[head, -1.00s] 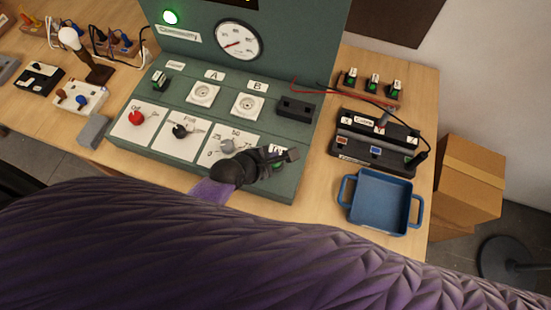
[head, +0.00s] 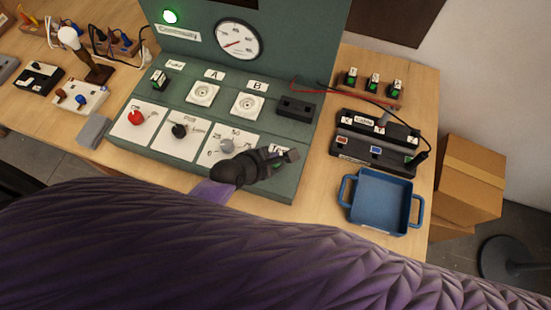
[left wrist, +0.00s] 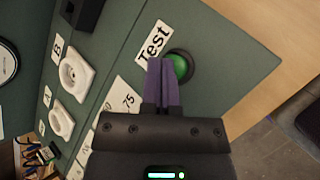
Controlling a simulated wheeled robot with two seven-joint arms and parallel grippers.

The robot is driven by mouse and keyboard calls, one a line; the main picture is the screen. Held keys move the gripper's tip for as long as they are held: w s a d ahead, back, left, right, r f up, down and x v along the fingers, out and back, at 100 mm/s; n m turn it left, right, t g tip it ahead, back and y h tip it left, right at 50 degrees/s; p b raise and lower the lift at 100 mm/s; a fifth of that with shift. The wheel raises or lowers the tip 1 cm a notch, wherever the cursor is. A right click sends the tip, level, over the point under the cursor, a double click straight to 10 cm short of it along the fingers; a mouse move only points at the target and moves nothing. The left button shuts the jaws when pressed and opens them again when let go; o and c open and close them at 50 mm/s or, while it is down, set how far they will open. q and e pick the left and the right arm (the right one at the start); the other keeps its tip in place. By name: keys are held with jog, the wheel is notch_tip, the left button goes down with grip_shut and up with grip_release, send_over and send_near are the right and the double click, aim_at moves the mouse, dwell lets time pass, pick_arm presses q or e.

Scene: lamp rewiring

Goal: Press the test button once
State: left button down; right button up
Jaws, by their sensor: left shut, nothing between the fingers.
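The test button is a green round button (left wrist: 180,67) in a dark ring, next to the "Test" label (left wrist: 152,41) in the left wrist view. My left gripper (left wrist: 162,62) is shut and empty. Its fingertips overlap the left part of the button in that view; I cannot tell whether they touch it. In the head view the left gripper (head: 291,156) is over the front right corner of the green test panel (head: 270,185), and it mostly hides the button there. My right gripper is not in view.
Near the left gripper are a grey knob (head: 226,146), a black knob (head: 180,130) and sockets A (head: 203,93) and B (head: 247,104). A blue tray (head: 381,202) stands right of the panel.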

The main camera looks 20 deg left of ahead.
pick_arm(q)
jog(key=shift+f+b, duration=0.3)
jog(key=shift+f, duration=0.3)
dwell(0.5)
jog(key=shift+r, duration=0.1)
jog(key=shift+r+p, duration=0.75)
jog(key=shift+p, duration=0.25)
notch_tip(320, 180, up, 5)
jog(key=p, duration=0.5)
jog(key=shift+r+p, duration=0.1)
jog(key=shift+p, duration=0.2)
jog(key=shift+s, duration=0.1)
